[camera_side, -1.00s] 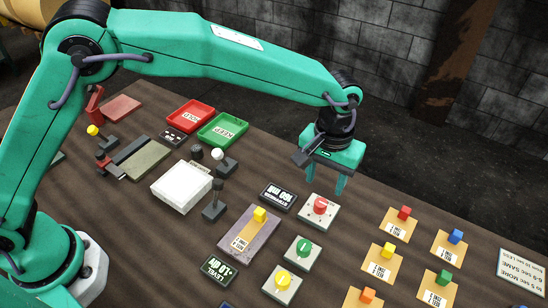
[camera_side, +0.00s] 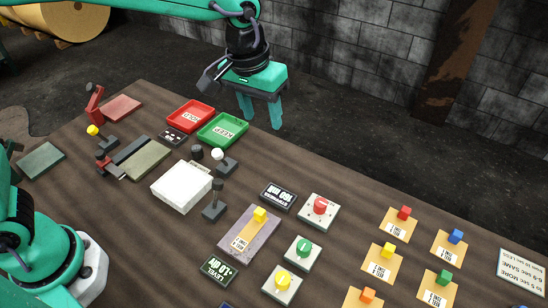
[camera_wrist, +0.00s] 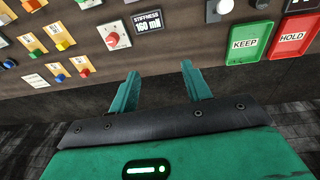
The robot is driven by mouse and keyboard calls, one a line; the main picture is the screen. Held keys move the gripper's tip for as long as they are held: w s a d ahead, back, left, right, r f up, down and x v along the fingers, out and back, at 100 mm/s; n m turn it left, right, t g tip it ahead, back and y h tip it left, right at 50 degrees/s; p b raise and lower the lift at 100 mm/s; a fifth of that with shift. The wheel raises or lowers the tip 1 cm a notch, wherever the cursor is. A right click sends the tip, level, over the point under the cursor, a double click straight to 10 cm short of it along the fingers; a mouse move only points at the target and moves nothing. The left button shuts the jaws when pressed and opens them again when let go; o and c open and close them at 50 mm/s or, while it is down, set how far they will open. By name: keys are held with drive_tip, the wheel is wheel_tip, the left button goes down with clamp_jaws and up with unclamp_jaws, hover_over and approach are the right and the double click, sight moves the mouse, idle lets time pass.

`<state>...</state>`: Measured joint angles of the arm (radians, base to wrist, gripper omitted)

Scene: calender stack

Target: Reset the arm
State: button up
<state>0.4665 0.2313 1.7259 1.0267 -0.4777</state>
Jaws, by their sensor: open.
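My gripper (camera_side: 261,118) is teal with two fingers pointing down, set apart, with nothing between them. In the side view it is in the air at the far edge of the table, to the right of the green KEEP tray (camera_side: 223,130). In the wrist view the open fingers (camera_wrist: 158,88) point toward the table, with the STIFFNESS display (camera_wrist: 147,22) ahead of them and the KEEP tray (camera_wrist: 248,42) to the right.
A lever (camera_side: 215,205) stands upright.

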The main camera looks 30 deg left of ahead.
drive_tip(key=s+a+r+t, duration=0.1)
drive_tip(key=s+a+r, duration=0.25)
drive_tip(key=a, duration=0.25)
drive_tip(key=s+a+r+t, duration=0.1)
drive_tip(key=s+a+r, duration=0.1)
drive_tip(key=s+a, duration=0.3)
drive_tip(key=s+a+f+t, duration=0.2)
drive_tip(key=s+a, duration=0.8)
drive_tip(key=shift+s+y, duration=0.25)
drive_tip(key=shift+y, duration=0.15)
drive_tip(key=shift+c, duration=0.2)
